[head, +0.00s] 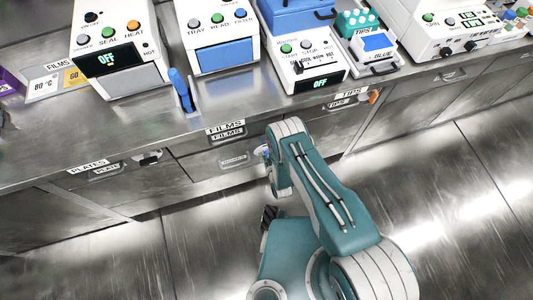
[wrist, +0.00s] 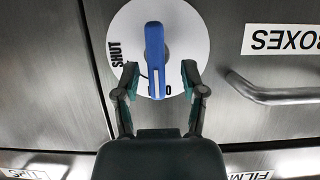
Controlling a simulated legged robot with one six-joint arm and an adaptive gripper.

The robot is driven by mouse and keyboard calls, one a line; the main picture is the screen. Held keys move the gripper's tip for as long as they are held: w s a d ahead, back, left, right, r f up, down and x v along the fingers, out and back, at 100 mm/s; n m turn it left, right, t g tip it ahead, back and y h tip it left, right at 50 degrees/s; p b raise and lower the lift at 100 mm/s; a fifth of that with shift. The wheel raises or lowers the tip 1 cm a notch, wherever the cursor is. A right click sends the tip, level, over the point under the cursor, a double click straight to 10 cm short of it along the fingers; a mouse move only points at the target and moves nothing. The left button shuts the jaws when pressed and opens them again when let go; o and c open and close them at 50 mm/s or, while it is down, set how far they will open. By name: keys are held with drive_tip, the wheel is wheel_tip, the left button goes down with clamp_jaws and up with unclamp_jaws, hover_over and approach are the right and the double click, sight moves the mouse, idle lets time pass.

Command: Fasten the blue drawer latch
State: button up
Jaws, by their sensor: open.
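The blue drawer latch (wrist: 154,48) is a bar handle on a round white dial (wrist: 192,38) in the wrist view. It stands about upright in the picture, its white-striped end pointing down beside a partly hidden mark starting with "O". The word SHUT is at the dial's left. My gripper (wrist: 160,77) is open, one finger on each side of the latch's lower end, with visible gaps. In the head view the latch (head: 262,152) is a small blue and white patch, mostly hidden by my arm; my gripper is hidden there.
The drawer marked BOXES has a metal handle (wrist: 275,92) right of the dial. A black latch (head: 148,158) and an orange latch (head: 373,97) sit on neighbouring drawers. The counter (head: 150,128) above carries several lab devices. The floor (head: 450,190) at right is clear.

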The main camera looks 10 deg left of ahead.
drive_tip(key=shift+w+d, duration=0.1)
drive_tip(key=shift+w, duration=0.1)
clamp_jaws()
